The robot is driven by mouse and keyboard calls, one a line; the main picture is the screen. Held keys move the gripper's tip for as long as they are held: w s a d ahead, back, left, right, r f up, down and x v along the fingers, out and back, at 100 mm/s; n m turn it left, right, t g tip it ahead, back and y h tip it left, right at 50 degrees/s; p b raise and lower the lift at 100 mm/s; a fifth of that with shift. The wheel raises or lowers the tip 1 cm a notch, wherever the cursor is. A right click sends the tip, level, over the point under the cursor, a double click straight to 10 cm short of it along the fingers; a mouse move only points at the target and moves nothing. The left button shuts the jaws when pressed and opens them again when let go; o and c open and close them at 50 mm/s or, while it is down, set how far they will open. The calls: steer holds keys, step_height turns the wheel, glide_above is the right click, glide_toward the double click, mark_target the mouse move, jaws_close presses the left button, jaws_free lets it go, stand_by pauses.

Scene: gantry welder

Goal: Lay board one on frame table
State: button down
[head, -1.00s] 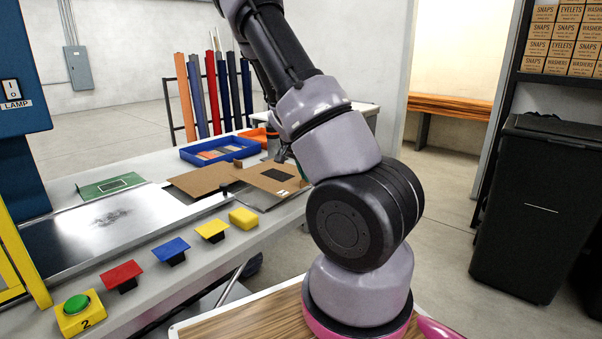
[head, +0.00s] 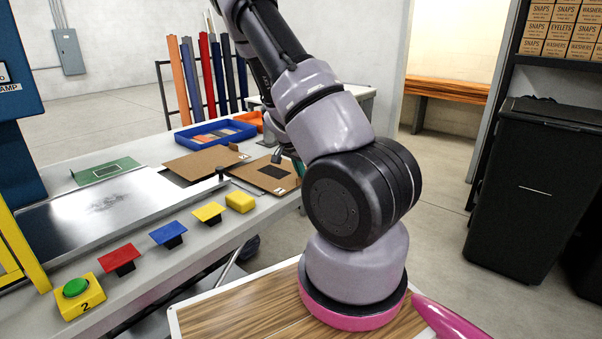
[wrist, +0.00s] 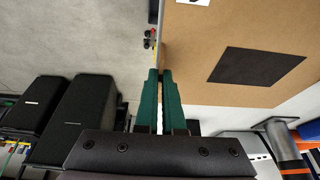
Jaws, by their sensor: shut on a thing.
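A brown board with a black patch (head: 262,185) is at the right end of the bench in the head view. The same board (wrist: 235,28) fills the upper right of the wrist view. My gripper (wrist: 160,72) has green fingers closed at this board's edge. In the head view the fingers are mostly hidden behind my arm. I cannot tell whether the board rests on the bench or is slightly raised. A second brown board (head: 204,162) lies to its left. A flat shiny metal surface (head: 95,216), possibly the frame table, is further left. No board numbers are readable.
Red (head: 120,257), blue (head: 169,232) and yellow (head: 209,210) angled pieces and a yellow block (head: 240,202) line the front edge. A blue tray (head: 215,135) and a green plate (head: 104,171) are behind.

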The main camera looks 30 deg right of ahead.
steer(key=shift+f, duration=0.3)
steer(key=c, duration=0.9)
jaws_free()
steer(key=shift+c, duration=0.2)
steer(key=v, duration=1.1)
steer(key=s+a+r+n+t+y, duration=0.1)
steer(key=s+a+r+n+y, duration=0.2)
steer(key=a+r, duration=0.45)
steer(key=s+a+r+n+t+y, duration=0.25)
steer(key=s+a+r, duration=0.3)
steer(key=r, duration=0.45)
steer(key=s+a+r+n+t, duration=0.1)
steer(key=s+a+r+n, duration=0.1)
steer(key=s+r, duration=0.3)
steer(key=s+a+r+n+t, duration=0.1)
steer(key=s+a+r+n, duration=0.1)
steer(key=s+r, duration=0.3)
steer(key=s+a, duration=0.1)
steer(key=s, duration=0.2)
steer(key=shift+s+a+y, duration=0.3)
steer(key=shift+s+y, duration=0.05)
steer(key=shift+s, duration=0.05)
